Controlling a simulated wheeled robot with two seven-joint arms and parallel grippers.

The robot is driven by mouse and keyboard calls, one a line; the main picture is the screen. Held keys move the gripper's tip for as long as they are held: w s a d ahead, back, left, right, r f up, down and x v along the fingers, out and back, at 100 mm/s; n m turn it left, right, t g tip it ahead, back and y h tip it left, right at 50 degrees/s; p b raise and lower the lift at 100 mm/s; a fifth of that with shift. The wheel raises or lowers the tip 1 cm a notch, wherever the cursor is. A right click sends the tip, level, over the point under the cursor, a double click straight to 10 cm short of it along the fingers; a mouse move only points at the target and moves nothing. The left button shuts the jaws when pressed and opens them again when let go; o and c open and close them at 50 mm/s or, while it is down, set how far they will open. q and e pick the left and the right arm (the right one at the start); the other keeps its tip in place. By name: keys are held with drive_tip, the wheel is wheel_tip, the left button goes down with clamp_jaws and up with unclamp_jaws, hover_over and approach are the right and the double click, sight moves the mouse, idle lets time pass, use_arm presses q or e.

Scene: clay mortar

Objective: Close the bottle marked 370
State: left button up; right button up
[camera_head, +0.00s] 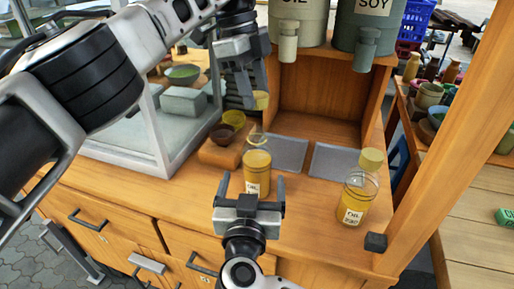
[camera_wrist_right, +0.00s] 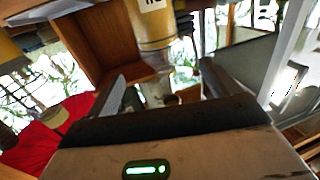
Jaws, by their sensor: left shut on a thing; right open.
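An amber bottle (camera_head: 257,177) with a clear neck and no cap on it stands upright near the counter's middle. Its label is too small to read surely. A second amber bottle (camera_head: 358,198) with a yellow cap (camera_head: 371,160) stands to the right. My left gripper (camera_head: 250,100) is above and behind the middle bottle, shut on a yellow cap (camera_head: 262,100), apart from the neck. My right gripper (camera_head: 251,185) is open in front of the middle bottle. In the right wrist view, a labelled amber bottle (camera_wrist_right: 152,28) shows beyond and between the spread fingers (camera_wrist_right: 160,88).
Small bowls (camera_head: 233,120) sit on a wooden block left of the middle bottle. Grey plates (camera_head: 340,163) lie behind the bottles. A glass case (camera_head: 150,130) stands left.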

sight(258, 147)
use_arm(q)
drive_tip(key=shift+w+r, duration=0.15)
drive_tip(key=shift+w, duration=0.05)
drive_tip(key=shift+s+r, duration=0.15)
drive_tip(key=shift+s, duration=0.25)
use_arm(e)
drive_tip(key=w, duration=0.8)
drive_tip(key=w+d, duration=0.1)
drive_tip(key=w, duration=0.2)
drive_tip(key=shift+w+r, duration=0.2)
drive_tip(key=shift+w, duration=0.2)
drive_tip(key=c, duration=1.5)
use_arm(q)
drive_tip(key=shift+w+a+f, duration=0.1)
drive_tip(key=shift+f, duration=2.4)
use_arm(e)
drive_tip(key=shift+o, duration=0.2)
use_arm(q)
drive_tip(key=shift+f, duration=0.9)
drive_tip(key=shift+f, duration=0.55)
